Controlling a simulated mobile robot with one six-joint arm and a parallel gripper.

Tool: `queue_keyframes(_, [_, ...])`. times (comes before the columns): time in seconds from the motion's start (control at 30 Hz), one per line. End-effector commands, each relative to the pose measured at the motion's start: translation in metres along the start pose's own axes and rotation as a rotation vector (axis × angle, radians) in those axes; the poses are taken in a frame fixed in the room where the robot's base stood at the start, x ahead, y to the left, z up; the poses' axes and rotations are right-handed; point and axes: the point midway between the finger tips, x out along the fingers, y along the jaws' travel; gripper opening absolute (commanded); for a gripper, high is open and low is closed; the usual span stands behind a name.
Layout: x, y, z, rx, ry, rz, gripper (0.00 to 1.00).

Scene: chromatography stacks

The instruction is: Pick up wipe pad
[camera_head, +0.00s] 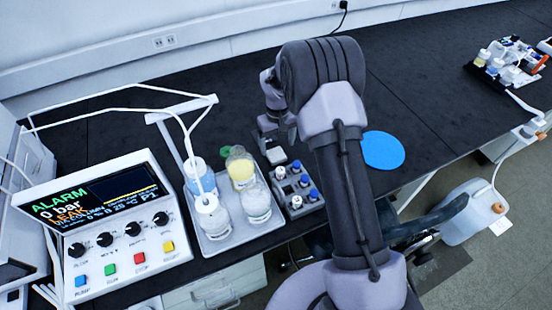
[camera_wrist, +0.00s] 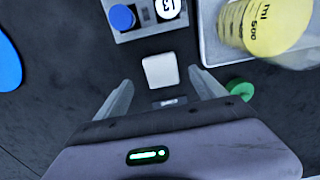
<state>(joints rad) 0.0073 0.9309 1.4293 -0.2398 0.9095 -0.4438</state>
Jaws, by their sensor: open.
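The wipe pad (camera_wrist: 160,70) is a small white square lying flat on the dark bench. In the wrist view it lies between and slightly beyond the fingertips of my gripper (camera_wrist: 161,78), which is open, with a finger to either side and nothing held. In the head view the pad (camera_head: 276,155) shows just below my gripper (camera_head: 271,140), beside the vial rack. My arm hides part of the bench to the right of it there.
A grey vial rack (camera_wrist: 148,22) with blue and white caps stands just past the pad. A green cap (camera_wrist: 240,89) lies near one finger. A blue disc (camera_head: 383,150) lies on open bench; an alarm console (camera_head: 100,225) stands left.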

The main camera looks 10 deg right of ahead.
Motion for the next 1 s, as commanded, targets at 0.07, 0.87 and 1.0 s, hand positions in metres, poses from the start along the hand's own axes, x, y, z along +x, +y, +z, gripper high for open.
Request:
queue_keyframes(0.07, [0.014, -0.001, -0.001, 0.000, -0.001, 0.000, 0.80])
queue_keyframes(0.87, [0.048, -0.002, -0.004, 0.000, -0.001, 0.000, 0.16])
queue_keyframes(1.0, [0.045, -0.002, -0.004, 0.000, 0.000, 0.000, 0.16])
